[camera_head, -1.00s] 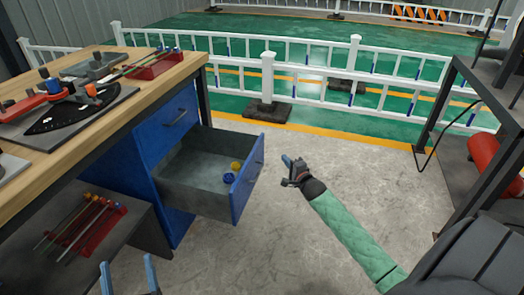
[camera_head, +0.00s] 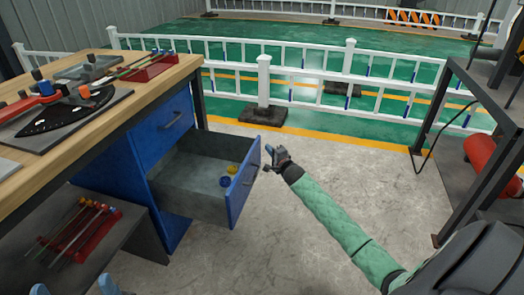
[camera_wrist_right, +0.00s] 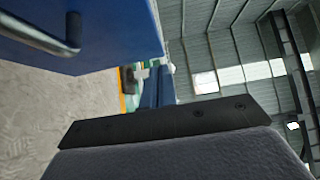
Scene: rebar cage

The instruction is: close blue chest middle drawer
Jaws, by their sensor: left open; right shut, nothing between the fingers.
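The blue chest (camera_head: 145,140) stands under the wooden workbench. Its middle drawer (camera_head: 185,190) is pulled out, showing a grey inside, with its blue front (camera_head: 240,195) facing right. The drawer front's handle shows at its right face and a blue panel with a dark handle (camera_wrist_right: 72,32) fills the upper left of the right wrist view. My right gripper (camera_head: 272,157) is shut and empty, just right of the drawer front's far top corner; contact cannot be told. Its blue fingers (camera_wrist_right: 157,88) show in the wrist view. My left gripper (camera_head: 75,289) is open at the bottom left edge, mostly cut off.
A yellow and a blue round item (camera_head: 225,181) lie in the drawer. The upper drawer (camera_head: 165,130) is shut. A red rack (camera_head: 85,230) sits on a low shelf at left. White railings (camera_head: 300,85) stand behind, a dark metal frame (camera_head: 470,170) at right. The floor between is clear.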

